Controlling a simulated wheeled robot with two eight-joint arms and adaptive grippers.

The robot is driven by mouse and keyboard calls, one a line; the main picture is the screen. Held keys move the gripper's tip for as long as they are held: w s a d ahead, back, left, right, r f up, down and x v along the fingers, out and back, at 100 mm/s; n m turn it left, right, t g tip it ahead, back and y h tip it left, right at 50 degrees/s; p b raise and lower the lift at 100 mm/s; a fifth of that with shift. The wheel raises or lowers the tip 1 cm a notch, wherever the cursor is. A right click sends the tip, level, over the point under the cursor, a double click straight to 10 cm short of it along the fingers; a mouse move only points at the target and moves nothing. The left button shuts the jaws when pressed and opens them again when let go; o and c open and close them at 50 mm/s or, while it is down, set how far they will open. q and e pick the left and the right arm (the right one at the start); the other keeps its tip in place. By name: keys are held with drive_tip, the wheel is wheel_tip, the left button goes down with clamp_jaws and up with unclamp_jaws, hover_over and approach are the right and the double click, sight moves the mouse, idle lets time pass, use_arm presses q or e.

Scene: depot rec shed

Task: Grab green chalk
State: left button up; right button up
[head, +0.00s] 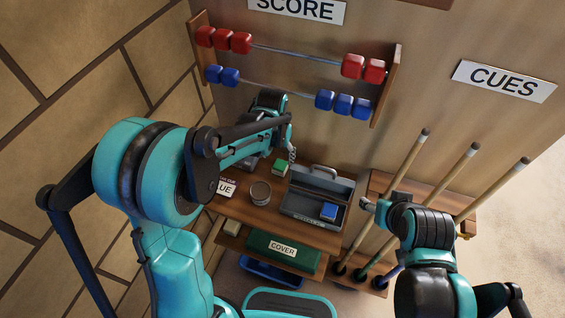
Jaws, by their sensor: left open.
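My left arm reaches over the shelf from the left. My left gripper (289,148) is open, just above and beside the green chalk; its fingers are small and partly hidden by the arm, and I cannot tell whether they touch it. My right arm is at lower right, in front of the cues.
The open case (303,204) holds a blue block (329,211). A round tin (260,193) and a partly hidden labelled box (227,187) stand left of it. Below are a green "COVER" bundle (258,240) and blue tray (270,272). Cues (445,182) stand right; a bead scoreboard (387,85) hangs above.

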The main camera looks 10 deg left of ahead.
sight(280, 165)
use_arm(q)
drive_tip(key=shift+d+f, duration=0.15)
drive_tip(key=shift+d, duration=0.1)
drive_tip(key=shift+d+f, duration=0.3)
drive_tip(key=f, duration=0.2)
drive_tip(key=f+b, duration=0.1)
drive_tip(key=f, duration=0.2)
drive_tip(key=w+f+b, duration=0.1)
drive_tip(key=f, duration=0.1)
drive_tip(key=shift+w+a+f, duration=0.1)
drive_tip(key=shift+a+f, duration=0.05)
drive_tip(key=shift+a, duration=0.15)
drive_tip(key=shift+c, duration=0.6)
drive_tip(key=c, duration=1.2)
use_arm(e)
drive_tip(key=shift+s+d+f, duration=0.1)
drive_tip(key=shift+d+f, duration=0.15)
drive_tip(key=shift+f, duration=0.25)
drive_tip(key=shift+d+f, duration=0.2)
drive_tip(key=shift+f, duration=0.3)
